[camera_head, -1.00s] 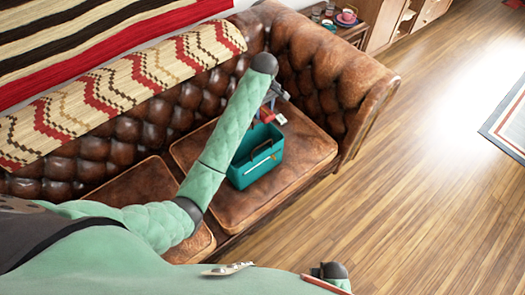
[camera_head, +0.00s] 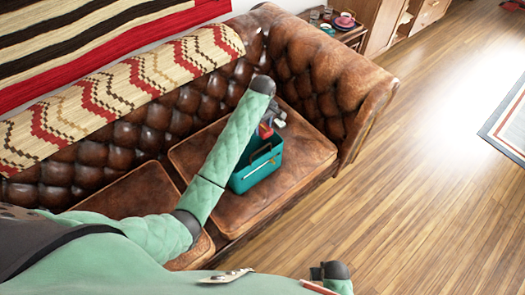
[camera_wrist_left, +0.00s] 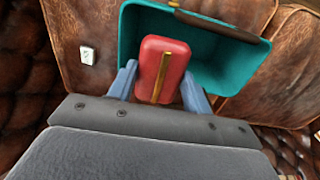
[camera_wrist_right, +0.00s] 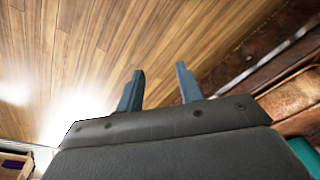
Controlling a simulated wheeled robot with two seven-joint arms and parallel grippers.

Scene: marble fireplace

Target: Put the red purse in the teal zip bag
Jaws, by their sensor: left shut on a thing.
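The teal zip bag (camera_head: 258,170) stands open-topped on the sofa's right seat cushion. In the left wrist view its teal wall (camera_wrist_left: 128,42) and dark handle show. My left gripper (camera_head: 270,124) is shut on the red purse (camera_head: 265,131), over the bag's far end in the head view. In the left wrist view the red purse (camera_wrist_left: 165,62), with a gold strip, sits between the two blue fingers (camera_wrist_left: 160,88) and overlaps the bag's opening. I cannot tell whether it is below the rim. My right gripper (camera_wrist_right: 158,88) is open and empty above the wood floor.
The brown leather sofa (camera_head: 325,70) has a high back and a rolled right arm. A small white object (camera_wrist_left: 87,55) lies on the cushion beside the bag. A side table with cups (camera_head: 344,20) stands behind the sofa arm. The wood floor (camera_head: 420,180) at right is clear.

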